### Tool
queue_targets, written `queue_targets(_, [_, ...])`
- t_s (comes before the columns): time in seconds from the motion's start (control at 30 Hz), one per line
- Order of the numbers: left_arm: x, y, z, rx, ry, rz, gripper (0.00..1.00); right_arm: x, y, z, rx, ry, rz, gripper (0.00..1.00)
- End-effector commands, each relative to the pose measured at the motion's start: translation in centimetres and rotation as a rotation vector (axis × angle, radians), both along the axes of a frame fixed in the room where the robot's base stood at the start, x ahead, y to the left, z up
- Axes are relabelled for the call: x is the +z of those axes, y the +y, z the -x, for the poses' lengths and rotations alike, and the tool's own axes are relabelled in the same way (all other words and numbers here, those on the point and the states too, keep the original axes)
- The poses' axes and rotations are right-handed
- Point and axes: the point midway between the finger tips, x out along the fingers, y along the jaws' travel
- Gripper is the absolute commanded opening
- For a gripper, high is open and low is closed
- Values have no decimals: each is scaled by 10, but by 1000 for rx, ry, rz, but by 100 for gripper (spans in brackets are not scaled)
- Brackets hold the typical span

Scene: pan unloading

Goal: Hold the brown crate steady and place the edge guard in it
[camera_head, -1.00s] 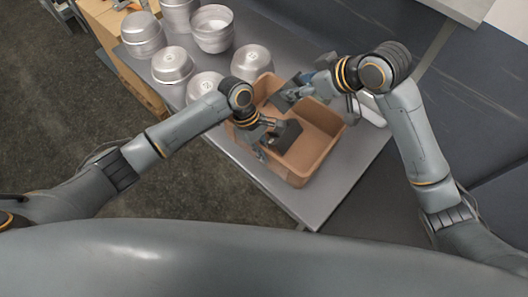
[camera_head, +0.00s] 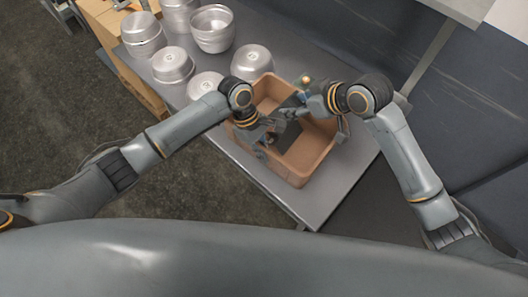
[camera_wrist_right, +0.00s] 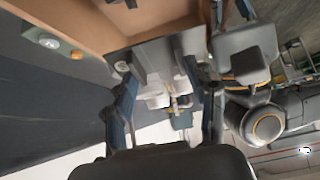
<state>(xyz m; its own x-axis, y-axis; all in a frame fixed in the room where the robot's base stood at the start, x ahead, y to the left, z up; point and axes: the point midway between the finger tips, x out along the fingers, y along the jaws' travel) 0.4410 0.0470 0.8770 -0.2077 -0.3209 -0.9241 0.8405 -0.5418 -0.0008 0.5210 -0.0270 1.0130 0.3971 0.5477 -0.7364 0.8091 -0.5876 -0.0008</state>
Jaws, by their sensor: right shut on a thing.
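The brown crate (camera_head: 314,156) stands on the grey table, open side up. My left gripper (camera_head: 263,146) is at the crate's near left wall; its fingertips are too small and dark to tell whether it grips the rim. My right gripper (camera_head: 288,114) is over the crate, close to the left one, and shut on the edge guard. The edge guard looks like a grey plate (camera_wrist_right: 150,48) at the fingertips in the right wrist view, partly hidden by the fingers. Crate walls (camera_wrist_right: 82,24) show beside it there.
Several metal pans (camera_head: 172,66) stand upside down or stacked on the table (camera_head: 325,196) to the left of and behind the crate. A small golden thing (camera_head: 305,79) shows behind the crate. Bare table lies in front of the crate.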

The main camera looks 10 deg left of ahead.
Motion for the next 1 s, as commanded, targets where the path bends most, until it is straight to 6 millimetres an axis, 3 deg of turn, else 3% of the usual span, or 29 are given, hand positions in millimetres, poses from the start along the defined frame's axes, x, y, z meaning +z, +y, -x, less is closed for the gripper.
queue_targets(0.5, [1, 0, -1, 0, -2, 1, 0, -35, 0, 1, 1, 1, 0, 23])
queue_targets(0.83, [1, 0, -1, 0, -2, 1, 0, -37, 0, 0, 1, -1, 0, 23])
queue_targets(0.87, [1, 0, -1, 0, -2, 1, 0, -37, 0, 0, 1, -1, 0, 60])
queue_targets(0.97, [1, 0, -1, 0, -2, 1, 0, -37, 0, 0, 1, -1, 0, 80])
queue_targets(1.0, [1, 0, -1, 0, -2, 1, 0, -37, 0, 0, 1, -1, 0, 82])
